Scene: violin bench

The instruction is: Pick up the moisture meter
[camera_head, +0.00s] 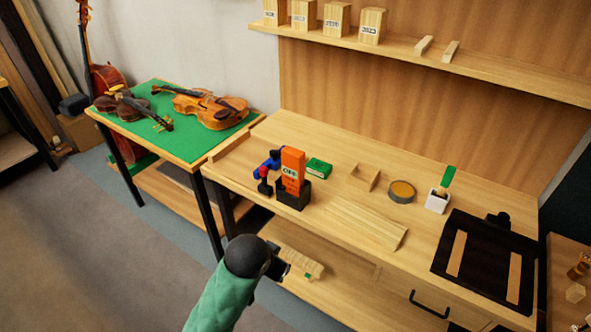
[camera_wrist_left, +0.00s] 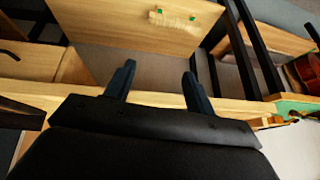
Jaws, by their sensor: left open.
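The moisture meter (camera_head: 293,168) appears to be the orange upright device with dark lettering. It stands in a black holder (camera_head: 293,198) near the left end of the bench. My left gripper (camera_head: 281,266) is in front of the bench's front edge, below and apart from the meter. In the left wrist view its two fingers (camera_wrist_left: 156,82) are spread with nothing between them. The meter does not show in that view. My right gripper is not in view.
A blue and red tool (camera_head: 268,170) stands left of the holder, and a green box (camera_head: 319,167) right of it. Wooden strips (camera_head: 368,223) lie to the right on the bench (camera_head: 335,150). A pale wooden piece (camera_head: 301,262) lies on the lower shelf. Violins rest on a green-topped table (camera_head: 180,135).

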